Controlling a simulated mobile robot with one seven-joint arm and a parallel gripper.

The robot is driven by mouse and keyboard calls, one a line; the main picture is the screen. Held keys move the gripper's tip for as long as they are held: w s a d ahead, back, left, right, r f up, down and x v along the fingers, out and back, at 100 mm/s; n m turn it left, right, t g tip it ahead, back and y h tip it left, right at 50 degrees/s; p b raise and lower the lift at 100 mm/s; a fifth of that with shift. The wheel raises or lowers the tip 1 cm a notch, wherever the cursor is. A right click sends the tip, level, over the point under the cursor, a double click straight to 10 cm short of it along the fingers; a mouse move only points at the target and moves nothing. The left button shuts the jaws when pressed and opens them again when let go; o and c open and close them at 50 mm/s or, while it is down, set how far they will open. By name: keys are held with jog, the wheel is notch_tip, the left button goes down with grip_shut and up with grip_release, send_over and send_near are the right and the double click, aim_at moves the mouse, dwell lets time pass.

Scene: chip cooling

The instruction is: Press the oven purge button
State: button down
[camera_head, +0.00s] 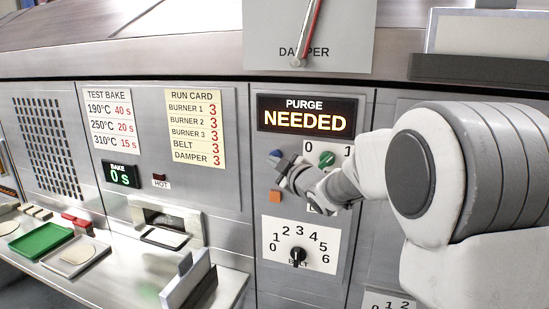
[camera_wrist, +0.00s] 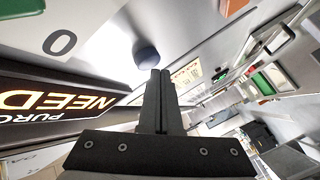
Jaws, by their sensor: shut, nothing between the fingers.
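The purge sign (camera_head: 306,117) is lit and reads "PURGE NEEDED"; it also shows at the left of the wrist view (camera_wrist: 50,98). Below its left end, a round blue button (camera_head: 276,154) stands out from the steel panel. In the wrist view the blue button (camera_wrist: 146,54) lies just beyond my fingertips, slightly left. My gripper (camera_head: 282,166) is shut and empty, its tips close to the button; it also shows in the wrist view (camera_wrist: 160,73). I cannot tell whether the tips touch the button. No view labels the button.
A green knob (camera_head: 327,158) with 0 and 1 marks sits right of the button. A belt dial (camera_head: 298,256) is lower down. A damper lever (camera_head: 312,25) hangs above the sign. A counter with trays (camera_head: 42,241) is at left.

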jog(key=shift+w+d, duration=0.2)
jog(key=shift+w, duration=0.25)
dwell(0.6)
jog(key=shift+s, duration=0.1)
jog(key=shift+s+a+b, duration=0.3)
jog(key=shift+s+b, duration=0.3)
jog(key=shift+s, duration=0.1)
jog(key=shift+s+f, duration=0.1)
jog(key=s+b, duration=0.1)
jog(key=s+a+b, duration=0.1)
jog(key=s, duration=0.1)
jog(key=s+a+b, duration=0.1)
jog(key=shift+s, duration=0.25)
dwell(0.6)
